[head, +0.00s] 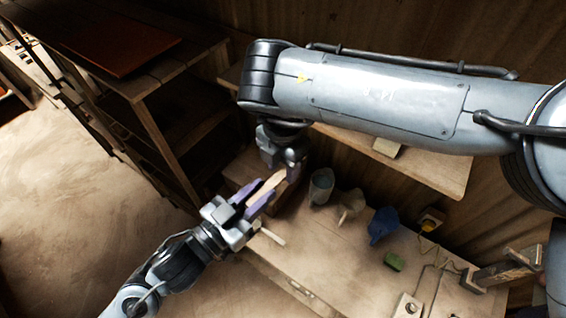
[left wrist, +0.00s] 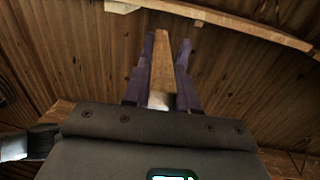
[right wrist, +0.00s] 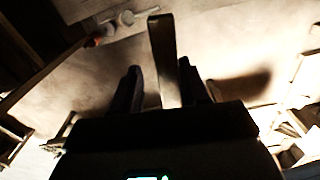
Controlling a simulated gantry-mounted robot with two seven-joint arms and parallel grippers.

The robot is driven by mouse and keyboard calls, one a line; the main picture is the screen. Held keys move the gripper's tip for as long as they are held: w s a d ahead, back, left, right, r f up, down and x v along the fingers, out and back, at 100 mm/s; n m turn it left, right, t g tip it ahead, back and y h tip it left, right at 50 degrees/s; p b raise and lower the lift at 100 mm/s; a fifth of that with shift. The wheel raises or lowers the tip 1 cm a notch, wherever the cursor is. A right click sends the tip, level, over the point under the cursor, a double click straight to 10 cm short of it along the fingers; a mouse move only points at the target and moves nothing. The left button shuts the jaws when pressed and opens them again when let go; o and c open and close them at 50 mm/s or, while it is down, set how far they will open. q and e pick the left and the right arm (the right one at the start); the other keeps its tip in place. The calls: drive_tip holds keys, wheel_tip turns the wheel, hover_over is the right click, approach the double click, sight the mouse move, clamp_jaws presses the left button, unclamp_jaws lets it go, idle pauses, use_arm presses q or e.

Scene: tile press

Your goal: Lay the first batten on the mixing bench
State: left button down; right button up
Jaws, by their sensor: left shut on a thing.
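My left gripper (head: 254,196) is shut on a pale wooden batten (head: 267,186), which lies between its purple fingers. The batten also shows in the left wrist view (left wrist: 163,65), pointing away from the palm. The gripper holds it above the left end of a wooden bench (head: 345,252). My right gripper (head: 284,165) appears close to the batten's far end in the head view; its fingertips are mostly hidden there. In the right wrist view a long bar (right wrist: 163,55) shows between two dark fingers; whether they grip it is unclear.
On the bench are a grey cup (head: 321,187), a pale funnel-like piece (head: 350,204), a blue vessel (head: 382,224), a green block (head: 395,261) and a short pale strip (head: 272,237). A wall shelf (head: 425,170) overhangs the back. A shelf rack (head: 158,125) stands left.

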drive_tip(key=c, duration=0.7)
use_arm(q)
drive_tip(key=c, duration=0.8)
unclamp_jaws()
use_arm(e)
clamp_jaws()
